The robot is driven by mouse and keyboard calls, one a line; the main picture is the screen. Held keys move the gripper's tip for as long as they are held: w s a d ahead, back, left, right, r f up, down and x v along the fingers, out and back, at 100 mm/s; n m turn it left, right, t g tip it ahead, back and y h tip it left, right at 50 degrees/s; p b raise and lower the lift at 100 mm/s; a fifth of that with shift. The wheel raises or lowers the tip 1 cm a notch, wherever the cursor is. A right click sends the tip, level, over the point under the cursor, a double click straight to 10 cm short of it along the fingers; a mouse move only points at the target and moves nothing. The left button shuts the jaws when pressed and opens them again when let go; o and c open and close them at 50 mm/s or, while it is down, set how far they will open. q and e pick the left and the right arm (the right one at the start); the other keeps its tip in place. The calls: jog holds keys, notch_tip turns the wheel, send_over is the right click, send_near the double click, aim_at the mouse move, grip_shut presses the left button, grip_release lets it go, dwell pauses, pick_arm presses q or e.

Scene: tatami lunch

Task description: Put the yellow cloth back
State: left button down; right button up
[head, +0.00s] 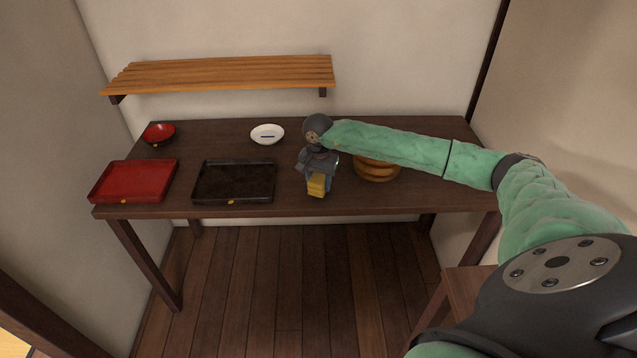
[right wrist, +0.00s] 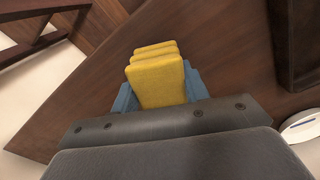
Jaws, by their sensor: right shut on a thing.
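The folded yellow cloth (head: 318,185) is between the fingers of my right gripper (head: 318,182), near the front edge of the table. In the right wrist view the yellow cloth (right wrist: 158,77) shows as a stack of folded layers with the blue fingers of the right gripper (right wrist: 157,95) on both sides of it. The right gripper is shut on it. I cannot tell whether the cloth touches the tabletop. My left gripper is not in view.
The dark wooden table (head: 330,207) holds a red tray (head: 135,180), a black tray (head: 235,181), a red bowl (head: 159,134), a white dish (head: 267,134) and a round wooden container (head: 377,170) partly behind my right arm. A slatted shelf (head: 225,73) is on the wall.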

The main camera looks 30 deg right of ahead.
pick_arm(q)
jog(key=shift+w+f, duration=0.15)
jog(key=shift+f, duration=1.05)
pick_arm(e)
jog(key=shift+f, duration=0.7)
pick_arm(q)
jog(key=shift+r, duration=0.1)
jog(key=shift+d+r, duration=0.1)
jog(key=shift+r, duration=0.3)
pick_arm(e)
jog(key=shift+f, duration=0.1)
jog(key=o, duration=0.9)
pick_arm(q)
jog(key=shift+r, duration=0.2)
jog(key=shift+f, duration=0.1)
